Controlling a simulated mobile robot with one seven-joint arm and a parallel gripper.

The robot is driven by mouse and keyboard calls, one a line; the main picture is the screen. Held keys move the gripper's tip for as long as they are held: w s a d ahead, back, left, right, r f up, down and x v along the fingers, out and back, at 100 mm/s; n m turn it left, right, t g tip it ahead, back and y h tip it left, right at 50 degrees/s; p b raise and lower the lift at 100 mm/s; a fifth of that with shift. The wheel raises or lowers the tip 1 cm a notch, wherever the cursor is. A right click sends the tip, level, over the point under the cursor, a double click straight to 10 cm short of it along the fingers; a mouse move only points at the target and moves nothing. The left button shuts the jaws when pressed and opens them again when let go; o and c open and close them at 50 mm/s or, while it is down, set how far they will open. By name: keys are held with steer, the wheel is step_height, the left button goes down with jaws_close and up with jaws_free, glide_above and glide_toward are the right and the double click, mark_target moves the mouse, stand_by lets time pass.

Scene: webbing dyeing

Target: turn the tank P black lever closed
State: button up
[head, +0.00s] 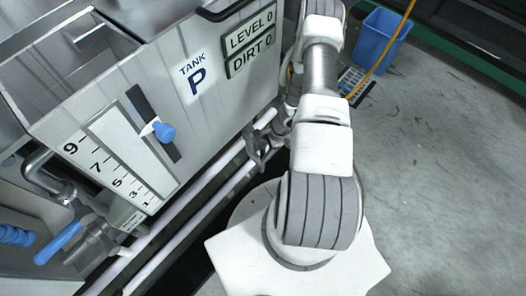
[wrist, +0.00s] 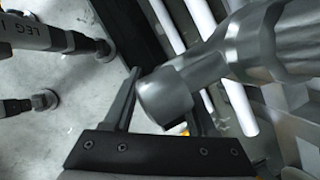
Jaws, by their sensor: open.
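Tank P (head: 225,95) is the grey metal tank at the upper left of the head view, marked with a blue P. A dark grey fitting (head: 258,150) sits on the pipes at its lower right, partly behind my arm. I cannot clearly make out a black lever in either view. In the wrist view my gripper (wrist: 160,95) is open, with its left finger in plain sight. A thick grey cylindrical fitting (wrist: 215,75) reaches from the upper right to between the fingers and hides part of the right one. I cannot tell whether they touch.
White pipes (head: 190,205) run along the tank's base. A blue-handled valve (head: 58,243) is at lower left, and a blue knob (head: 164,132) is on the gauge slot. A blue bin (head: 381,40) stands on open floor at right. Legs with round feet (wrist: 45,98) show in the wrist view.

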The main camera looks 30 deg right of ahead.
jaws_close()
stand_by(1.3)
